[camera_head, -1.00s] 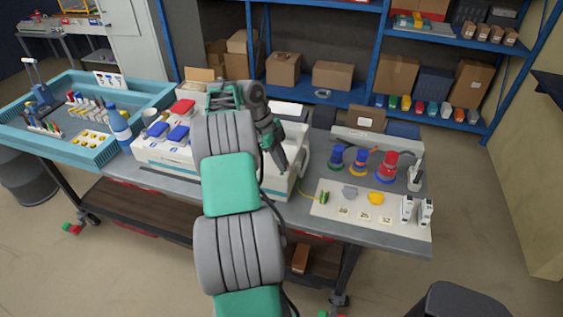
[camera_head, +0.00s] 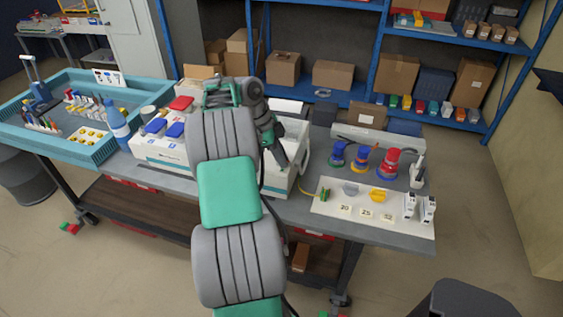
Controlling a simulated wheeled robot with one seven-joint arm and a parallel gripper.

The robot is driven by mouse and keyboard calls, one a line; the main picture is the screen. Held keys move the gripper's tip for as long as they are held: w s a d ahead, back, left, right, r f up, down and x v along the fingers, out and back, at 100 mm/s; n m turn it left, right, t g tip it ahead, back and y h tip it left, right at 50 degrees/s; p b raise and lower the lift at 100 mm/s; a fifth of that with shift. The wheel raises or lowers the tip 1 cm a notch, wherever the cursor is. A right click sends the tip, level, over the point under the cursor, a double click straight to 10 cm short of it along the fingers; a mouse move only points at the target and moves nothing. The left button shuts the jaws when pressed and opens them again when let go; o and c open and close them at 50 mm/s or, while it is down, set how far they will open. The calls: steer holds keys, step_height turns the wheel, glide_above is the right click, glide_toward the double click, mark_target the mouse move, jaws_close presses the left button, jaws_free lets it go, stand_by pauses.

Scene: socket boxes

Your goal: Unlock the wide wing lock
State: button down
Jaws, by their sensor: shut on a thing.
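My gripper (camera_head: 284,163) points down at the right part of the white box (camera_head: 278,183) on the bench. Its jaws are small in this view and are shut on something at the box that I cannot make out. I cannot pick out the wide wing lock for sure; my arm covers much of the box top. Red (camera_head: 181,103) and blue (camera_head: 175,130) covered parts show on the left of the box.
Right of the box, a pale board (camera_head: 331,206) carries grey and yellow pieces and numbered labels. Blue and red sockets (camera_head: 389,163) stand behind it. A blue tray (camera_head: 103,153) stands at the left. Shelves with cardboard boxes (camera_head: 283,69) are behind.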

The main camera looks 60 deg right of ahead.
steer(key=n+b, duration=0.2)
steer(key=n+t+h+b, duration=0.1)
steer(key=n+b, duration=0.1)
steer(key=shift+s+a+f, duration=0.1)
steer(key=shift+f, duration=0.1)
steer(key=n+t+h+b, duration=0.1)
steer(key=n+b, duration=0.2)
steer(key=n, duration=0.1)
steer(key=shift+s, duration=0.1)
steer(key=n+t+b, duration=0.1)
steer(key=n+b, duration=0.1)
steer(key=n+t+h+b, duration=0.1)
steer(key=n+b, duration=0.1)
steer(key=n, duration=0.1)
steer(key=shift+s+a, duration=0.1)
steer(key=shift+s, duration=0.05)
steer(key=shift+r+n+t+b, duration=0.2)
steer(key=shift+n+t+b, duration=0.3)
steer(key=shift+n, duration=0.8)
steer(key=c, duration=1.5)
jaws_free()
